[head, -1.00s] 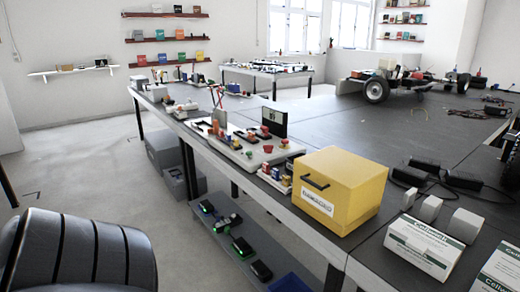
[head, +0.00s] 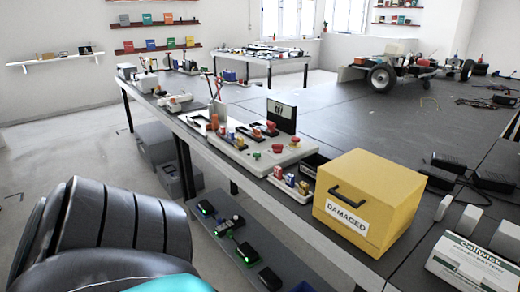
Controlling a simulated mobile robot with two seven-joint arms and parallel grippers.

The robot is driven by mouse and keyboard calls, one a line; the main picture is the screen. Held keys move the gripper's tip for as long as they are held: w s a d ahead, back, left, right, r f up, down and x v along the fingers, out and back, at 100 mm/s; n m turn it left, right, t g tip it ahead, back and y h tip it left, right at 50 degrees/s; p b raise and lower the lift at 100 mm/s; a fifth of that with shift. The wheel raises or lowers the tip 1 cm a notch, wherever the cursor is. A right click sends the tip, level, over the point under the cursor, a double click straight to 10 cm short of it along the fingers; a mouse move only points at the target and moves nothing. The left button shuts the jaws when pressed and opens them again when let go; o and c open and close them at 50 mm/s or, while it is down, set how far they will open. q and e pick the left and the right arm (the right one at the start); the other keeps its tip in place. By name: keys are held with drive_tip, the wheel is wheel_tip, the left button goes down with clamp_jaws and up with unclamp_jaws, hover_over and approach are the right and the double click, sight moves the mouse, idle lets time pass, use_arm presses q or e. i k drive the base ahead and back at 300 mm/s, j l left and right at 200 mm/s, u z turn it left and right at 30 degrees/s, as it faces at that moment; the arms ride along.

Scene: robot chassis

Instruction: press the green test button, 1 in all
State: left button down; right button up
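A small green button (head: 257,155) shows on the front edge side of a white control board (head: 300,151) on the long workbench, left of the yellow box. Red mushroom-shaped buttons (head: 277,148) sit close to it on the same board. The button is too small in view to tell whether it is pressed. A dark ribbed arm part of mine fills the lower left, with a teal part at the bottom edge. Neither of my grippers is in view.
A yellow box (head: 370,200) marked "DAMAGED" stands right of the board. A white carton (head: 470,262) is at the lower right. A black upright sign (head: 281,116) stands behind the board. Devices with green lights (head: 246,251) lie on the lower shelf (head: 215,233).

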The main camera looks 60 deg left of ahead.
sight(257, 155)
drive_tip(key=j+z, duration=0.1)
drive_tip(key=j, duration=1.5)
drive_tip(key=k+j, duration=0.1)
drive_tip(key=j, duration=1.5)
drive_tip(key=i+z, duration=0.05)
